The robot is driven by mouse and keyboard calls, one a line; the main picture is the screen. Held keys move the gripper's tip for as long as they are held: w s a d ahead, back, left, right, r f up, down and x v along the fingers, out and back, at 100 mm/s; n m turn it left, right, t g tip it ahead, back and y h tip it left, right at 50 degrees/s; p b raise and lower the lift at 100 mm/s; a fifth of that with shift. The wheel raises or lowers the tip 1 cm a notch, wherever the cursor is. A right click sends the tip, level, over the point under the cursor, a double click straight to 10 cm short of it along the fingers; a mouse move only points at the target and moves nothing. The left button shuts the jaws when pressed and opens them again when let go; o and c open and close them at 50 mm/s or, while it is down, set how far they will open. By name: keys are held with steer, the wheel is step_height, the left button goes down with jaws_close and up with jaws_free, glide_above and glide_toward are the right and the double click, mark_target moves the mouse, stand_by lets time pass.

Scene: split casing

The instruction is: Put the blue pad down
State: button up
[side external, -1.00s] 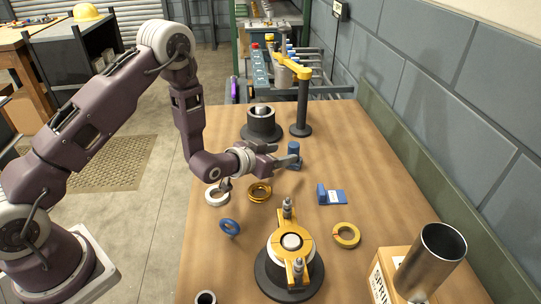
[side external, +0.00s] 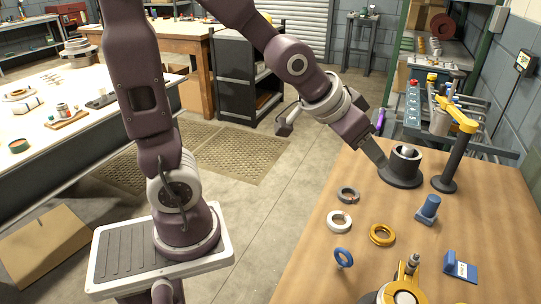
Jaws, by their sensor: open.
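Two blue pieces could be the pad; I cannot tell which one the name means. My gripper (side external: 377,155) is up and left of both, close to the dark cylindrical holder (side external: 402,170). It is open and I see nothing held in it. It is seen edge-on, so its gap is hidden.
A yellow-armed post (side external: 449,160) stands at the back right. A gold-topped casing (side external: 402,292) is cut off at the bottom.

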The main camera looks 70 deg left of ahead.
steer(key=s+r+g, duration=0.2)
steer(key=s+g, duration=0.1)
steer(key=s, duration=1.6)
steer(key=shift+s+d+r, duration=0.25)
steer(key=shift+d+r, duration=0.05)
